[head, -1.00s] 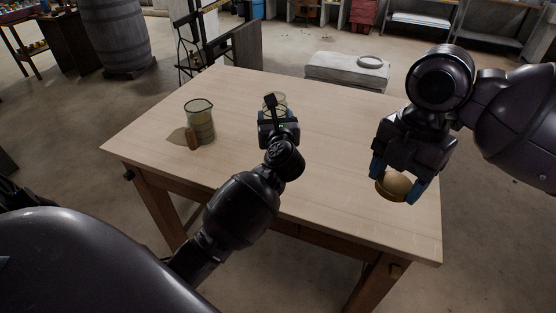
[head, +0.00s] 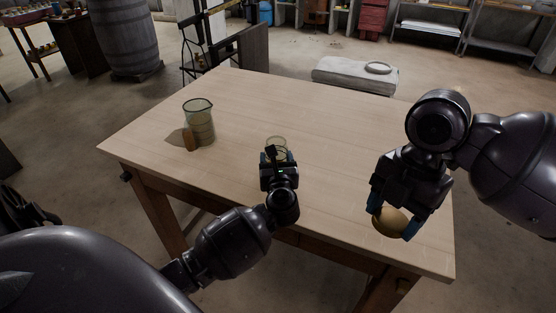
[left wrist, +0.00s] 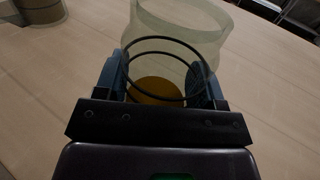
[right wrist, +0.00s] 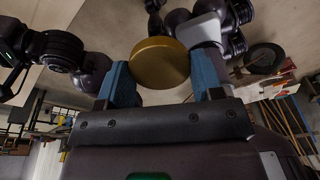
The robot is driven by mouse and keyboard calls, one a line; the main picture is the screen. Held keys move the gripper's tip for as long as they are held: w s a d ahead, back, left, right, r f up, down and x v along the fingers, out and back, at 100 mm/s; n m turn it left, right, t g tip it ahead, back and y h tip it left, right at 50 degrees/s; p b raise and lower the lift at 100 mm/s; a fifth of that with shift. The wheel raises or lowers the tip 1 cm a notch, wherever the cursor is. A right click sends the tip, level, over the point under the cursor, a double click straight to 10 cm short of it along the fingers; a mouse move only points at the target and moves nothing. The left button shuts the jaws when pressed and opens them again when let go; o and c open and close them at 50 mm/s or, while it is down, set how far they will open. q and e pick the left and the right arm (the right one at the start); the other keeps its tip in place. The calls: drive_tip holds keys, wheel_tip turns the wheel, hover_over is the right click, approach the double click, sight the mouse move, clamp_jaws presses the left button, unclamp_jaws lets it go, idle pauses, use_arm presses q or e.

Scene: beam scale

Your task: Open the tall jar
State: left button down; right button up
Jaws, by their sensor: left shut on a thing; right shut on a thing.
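The clear glass jar (head: 277,141) is at the middle of the table, mostly hidden in the head view by my left gripper (head: 277,155). In the left wrist view the left fingers are shut on the jar (left wrist: 180,22). Its mouth is uncovered, and something amber shows low behind dark rings. My right gripper (head: 398,218) is shut on a round gold-brown lid (head: 390,222), held off to the right by the table's near right side. The lid also shows between the fingers in the right wrist view (right wrist: 160,63). Whether the jar touches the table is unclear.
The rest of the wooden table (head: 330,115) is bare. A pale slab (head: 350,78) with a ring lies behind it on the floor.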

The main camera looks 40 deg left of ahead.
use_arm(q)
drive_tip(key=shift+r, duration=0.25)
drive_tip(key=shift+f, duration=0.3)
drive_tip(key=shift+c, duration=1)
unclamp_jaws()
drive_tip(key=shift+r, duration=0.1)
